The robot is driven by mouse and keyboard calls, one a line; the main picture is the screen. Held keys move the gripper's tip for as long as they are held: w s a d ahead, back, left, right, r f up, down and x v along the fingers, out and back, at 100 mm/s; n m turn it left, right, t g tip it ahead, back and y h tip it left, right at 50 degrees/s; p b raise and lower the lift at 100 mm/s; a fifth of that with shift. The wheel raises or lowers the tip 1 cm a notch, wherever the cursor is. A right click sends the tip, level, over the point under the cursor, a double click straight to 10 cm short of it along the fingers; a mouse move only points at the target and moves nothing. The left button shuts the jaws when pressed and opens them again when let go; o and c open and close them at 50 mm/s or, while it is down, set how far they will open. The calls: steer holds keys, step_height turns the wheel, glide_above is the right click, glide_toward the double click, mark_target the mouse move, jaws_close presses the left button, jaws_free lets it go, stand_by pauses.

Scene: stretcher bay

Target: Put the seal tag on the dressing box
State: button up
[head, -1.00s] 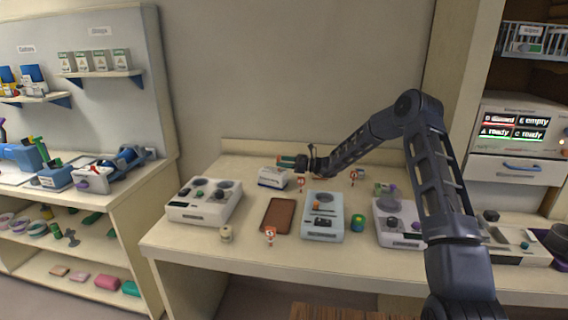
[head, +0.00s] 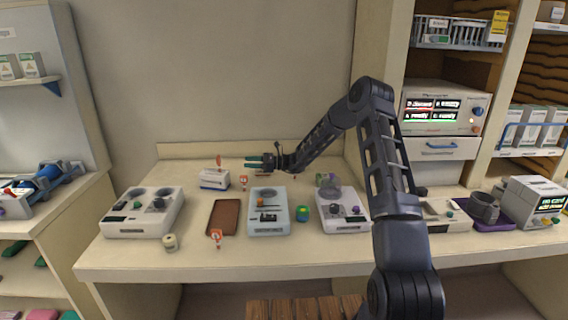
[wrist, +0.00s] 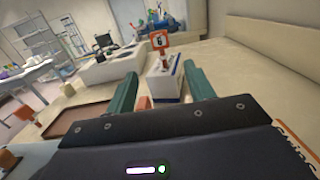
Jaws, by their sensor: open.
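The dressing box, white with a blue base (head: 212,182), stands on the bench left of my gripper. A red-and-white seal tag (head: 219,161) stands upright on its top. In the wrist view the tag (wrist: 160,42) rises from the box (wrist: 164,82), beyond and between my fingertips. My gripper (head: 252,162) is open and empty, to the right of the box and apart from it. Its two green fingers also show in the wrist view (wrist: 163,82).
Small red signs stand near the box (head: 243,182) and at the bench front (head: 216,237). A brown tray (head: 224,217), a light-blue device (head: 268,212) and white devices (head: 143,212) (head: 341,210) fill the bench front. The bench behind the box is clear.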

steer(key=s+d+r+n+g+h, duration=0.1)
steer(key=s+d+r+n+h, duration=0.5)
steer(key=s, duration=0.5)
steer(key=s+d+r+n+g+h, duration=0.1)
steer(key=s+d+r+n+h, duration=0.2)
steer(key=s+d+r+n, duration=0.45)
steer(key=s+d+r+n+t+h, duration=0.2)
steer(key=s+d+r+t+h, duration=0.1)
steer(key=s+d, duration=0.8)
steer(key=s+d+r+n+t+h, duration=0.2)
steer(key=s+d+h, duration=0.4)
steer(key=s+d, duration=0.6)
steer(key=s+r+t, duration=0.1)
steer(key=s, duration=0.6)
steer(key=shift+s+r+t+h, duration=0.15)
steer(key=shift+s+t+h, duration=0.05)
steer(key=shift+t+h, duration=0.1)
